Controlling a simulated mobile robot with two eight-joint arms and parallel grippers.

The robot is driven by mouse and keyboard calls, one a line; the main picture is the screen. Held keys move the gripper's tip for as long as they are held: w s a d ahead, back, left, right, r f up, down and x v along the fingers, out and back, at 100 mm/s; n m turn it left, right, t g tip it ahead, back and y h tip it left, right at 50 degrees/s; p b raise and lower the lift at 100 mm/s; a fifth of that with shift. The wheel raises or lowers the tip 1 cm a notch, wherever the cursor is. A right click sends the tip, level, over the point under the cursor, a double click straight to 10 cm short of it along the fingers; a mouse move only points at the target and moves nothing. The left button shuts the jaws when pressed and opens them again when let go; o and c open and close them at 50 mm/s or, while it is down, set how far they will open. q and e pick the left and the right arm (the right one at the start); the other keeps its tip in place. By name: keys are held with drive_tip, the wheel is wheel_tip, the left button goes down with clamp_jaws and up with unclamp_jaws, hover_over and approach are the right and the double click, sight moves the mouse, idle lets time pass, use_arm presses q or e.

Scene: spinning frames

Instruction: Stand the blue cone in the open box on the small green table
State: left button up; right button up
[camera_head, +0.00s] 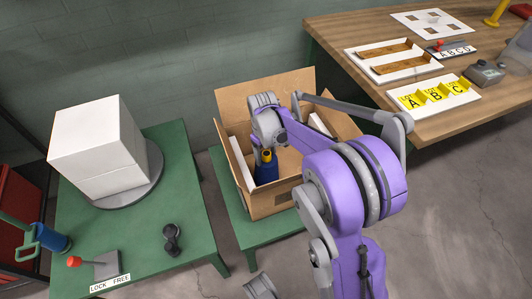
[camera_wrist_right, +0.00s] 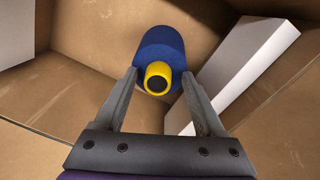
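The blue cone (camera_head: 266,173) is inside the open cardboard box (camera_head: 270,206), near its left side, and looks upright with its yellow-ringed end up. The box stands on the small green table (camera_head: 240,222). My right gripper reaches down into the box above the cone; in the head view the arm hides part of it. In the right wrist view, the gripper (camera_wrist_right: 159,77) has its fingers apart on either side of the cone (camera_wrist_right: 160,48), with gaps beside the yellow end. The cone's base is hidden.
White panels (camera_wrist_right: 245,65) stand inside the box along its walls. A green table (camera_head: 190,215) at left holds a white block (camera_head: 98,150) on a turntable, a lever and a dark knob. A wooden bench (camera_head: 335,35) with trays and A, B, C labels is at right.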

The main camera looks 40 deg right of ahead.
wheel_tip(320, 180, up, 12)
drive_tip(key=p, duration=0.3)
drive_tip(key=shift+a+r, duration=0.15)
drive_tip(key=shift+a, duration=0.15)
